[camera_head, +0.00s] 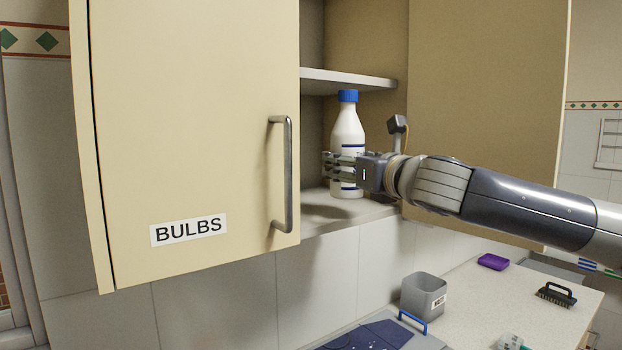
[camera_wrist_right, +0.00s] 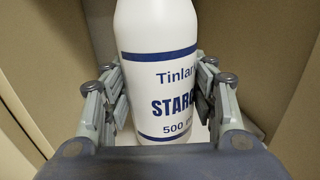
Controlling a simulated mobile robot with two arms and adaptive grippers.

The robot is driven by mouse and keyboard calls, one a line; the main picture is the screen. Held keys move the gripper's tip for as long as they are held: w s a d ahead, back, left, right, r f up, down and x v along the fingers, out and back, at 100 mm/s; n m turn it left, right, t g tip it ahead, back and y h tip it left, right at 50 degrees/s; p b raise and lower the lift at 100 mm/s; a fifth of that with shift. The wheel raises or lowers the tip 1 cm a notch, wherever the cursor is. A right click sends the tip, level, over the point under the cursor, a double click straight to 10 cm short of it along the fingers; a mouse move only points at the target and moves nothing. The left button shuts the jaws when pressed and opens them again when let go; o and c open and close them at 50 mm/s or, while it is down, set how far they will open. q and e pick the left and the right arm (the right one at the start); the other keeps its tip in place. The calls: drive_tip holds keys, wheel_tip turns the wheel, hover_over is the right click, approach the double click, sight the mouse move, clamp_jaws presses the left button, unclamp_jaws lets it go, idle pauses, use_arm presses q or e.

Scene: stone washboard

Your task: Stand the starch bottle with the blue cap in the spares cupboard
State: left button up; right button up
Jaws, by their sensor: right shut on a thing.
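The white starch bottle (camera_head: 348,130) with a blue cap (camera_head: 348,96) is upright inside the open cupboard, at the level of its bottom board (camera_head: 340,210). My right gripper (camera_head: 345,167) reaches in from the right and is shut around the bottle's lower body. In the right wrist view the bottle (camera_wrist_right: 158,70) shows its "STARCH" label between the two fingers (camera_wrist_right: 165,105). I cannot tell whether its base touches the board. The cupboard's left door (camera_head: 190,130) carries a "BULBS" label (camera_head: 188,230). No label reading "spares" shows. My left gripper is not in view.
A shelf (camera_head: 350,79) runs above, close to the blue cap. An open door panel (camera_head: 485,110) stands behind my right arm. Below are a counter (camera_head: 475,300), a grey bin (camera_head: 424,295), a purple block (camera_head: 493,262), a black brush (camera_head: 556,294) and a blue tray (camera_head: 375,337).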

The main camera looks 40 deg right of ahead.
drive_tip(key=shift+w+a+f+p, duration=0.6)
drive_tip(key=shift+w+p, duration=0.15)
drive_tip(key=shift+w, duration=0.35)
drive_tip(key=shift+w+a+f+p, duration=0.55)
drive_tip(key=shift+w+p, duration=0.2)
drive_tip(key=shift+w, duration=0.4)
drive_tip(key=shift+w+a+f+p, duration=0.5)
drive_tip(key=shift+w+a+p, duration=0.2)
drive_tip(key=shift+w, duration=0.4)
drive_tip(key=shift+d+f, duration=0.15)
drive_tip(key=shift+f, duration=0.25)
drive_tip(key=shift+f, duration=0.1)
drive_tip(key=o, duration=1.1)
drive_tip(key=shift+o, duration=0.2)
